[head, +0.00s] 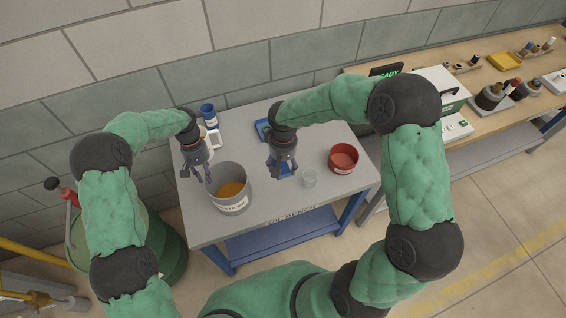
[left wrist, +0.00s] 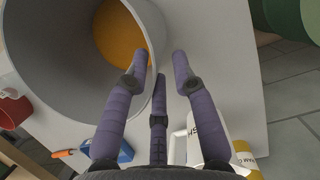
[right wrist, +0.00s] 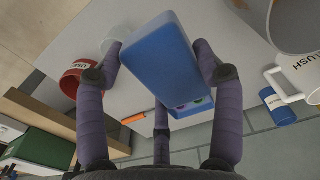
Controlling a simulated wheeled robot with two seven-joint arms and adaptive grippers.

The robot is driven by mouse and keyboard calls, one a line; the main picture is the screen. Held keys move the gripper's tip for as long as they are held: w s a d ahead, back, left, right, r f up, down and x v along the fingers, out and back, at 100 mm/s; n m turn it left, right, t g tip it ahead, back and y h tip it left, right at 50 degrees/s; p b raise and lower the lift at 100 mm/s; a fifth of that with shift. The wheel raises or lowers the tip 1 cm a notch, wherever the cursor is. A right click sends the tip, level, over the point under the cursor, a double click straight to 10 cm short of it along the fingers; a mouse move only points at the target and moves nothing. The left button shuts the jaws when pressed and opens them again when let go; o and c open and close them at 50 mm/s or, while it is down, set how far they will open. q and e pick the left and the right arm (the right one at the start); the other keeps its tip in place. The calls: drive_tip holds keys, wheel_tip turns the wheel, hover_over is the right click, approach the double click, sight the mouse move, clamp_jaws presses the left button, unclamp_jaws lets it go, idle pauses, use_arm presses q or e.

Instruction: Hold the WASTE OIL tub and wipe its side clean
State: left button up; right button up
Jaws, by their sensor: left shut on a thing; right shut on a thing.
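The WASTE OIL tub (head: 230,205) is a grey open tub with orange-brown liquid inside, upright near the left front of the grey table. Its pale label faces the front edge and is too small to read fully. My left gripper (head: 207,182) is shut on the tub's left rim. In the left wrist view, its fingers (left wrist: 158,68) straddle the tub wall (left wrist: 60,65), one inside and the others outside. My right gripper (head: 284,168) is shut on a blue block (right wrist: 160,52), right of the tub and apart from it. I cannot see any dirt on the tub's side.
A red bowl (head: 343,159) and a clear cup (head: 309,179) stand to the right. A white jug (head: 214,138) and blue can (head: 208,112) stand behind the tub. Another blue item (head: 262,129) lies behind my right gripper. A green drum (head: 160,250) stands left of the table.

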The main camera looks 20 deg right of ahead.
use_arm(q)
clamp_jaws()
drive_tip(key=o, duration=0.6)
unclamp_jaws()
drive_tip(key=shift+r, duration=0.1)
drive_tip(key=v, duration=1.2)
